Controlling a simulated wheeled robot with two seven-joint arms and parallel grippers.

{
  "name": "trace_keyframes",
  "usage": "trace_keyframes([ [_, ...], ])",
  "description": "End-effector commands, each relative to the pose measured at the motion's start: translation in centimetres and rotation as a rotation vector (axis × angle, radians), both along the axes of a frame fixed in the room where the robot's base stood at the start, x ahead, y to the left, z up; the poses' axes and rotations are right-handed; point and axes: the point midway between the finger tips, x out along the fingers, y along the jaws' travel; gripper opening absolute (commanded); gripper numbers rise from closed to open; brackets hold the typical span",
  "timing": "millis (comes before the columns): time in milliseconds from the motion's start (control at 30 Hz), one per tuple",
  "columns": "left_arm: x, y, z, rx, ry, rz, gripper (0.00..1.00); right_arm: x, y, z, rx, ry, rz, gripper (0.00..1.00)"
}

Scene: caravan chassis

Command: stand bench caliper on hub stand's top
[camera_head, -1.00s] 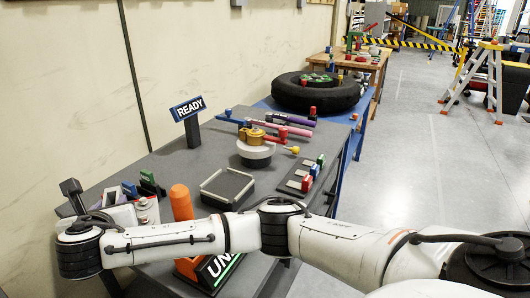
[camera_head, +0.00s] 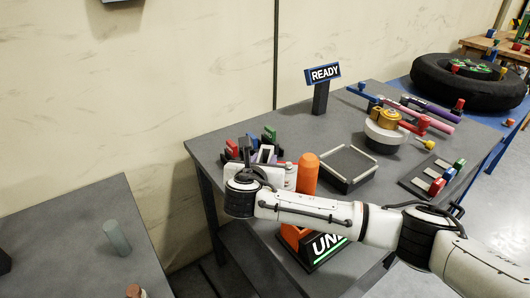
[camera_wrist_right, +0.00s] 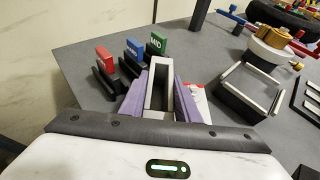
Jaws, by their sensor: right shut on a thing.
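My right gripper (camera_head: 264,156) is at the near left end of the grey workbench. In the right wrist view its purple fingers (camera_wrist_right: 160,88) are shut on a grey, fork-shaped piece with a slot, which I take for the bench caliper (camera_wrist_right: 160,76). In the head view the wrist partly hides it, and I cannot tell whether it touches the bench. A round white stand with a gold top, likely the hub stand (camera_head: 383,138), is farther right on the bench; it also shows in the right wrist view (camera_wrist_right: 267,50). My left gripper is out of view.
Red, blue and green labelled blocks (camera_wrist_right: 133,50) stand beside the gripper. An orange post (camera_head: 307,174), a square tray (camera_head: 348,182) and a READY sign (camera_head: 323,75) are nearby. A second grey table (camera_head: 60,240) is at left, with a gap before the workbench (camera_head: 240,137).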

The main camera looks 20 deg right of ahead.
Motion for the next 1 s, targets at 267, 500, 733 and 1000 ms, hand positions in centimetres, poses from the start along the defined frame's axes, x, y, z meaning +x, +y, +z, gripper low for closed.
trace_keyframes([
  [267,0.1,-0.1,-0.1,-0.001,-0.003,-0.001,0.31,0.2,0.0,-2.2,-0.002,-0.008,0.001,0.00],
  [500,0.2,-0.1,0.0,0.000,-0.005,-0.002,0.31,0.2,0.0,-3.2,-0.002,-0.011,0.001,0.00],
  [733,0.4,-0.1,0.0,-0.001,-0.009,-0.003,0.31,0.0,0.0,-3.9,-0.001,0.000,0.000,0.30],
  [1000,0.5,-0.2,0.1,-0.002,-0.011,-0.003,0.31,0.0,0.0,-3.9,0.000,0.000,0.000,0.48],
])
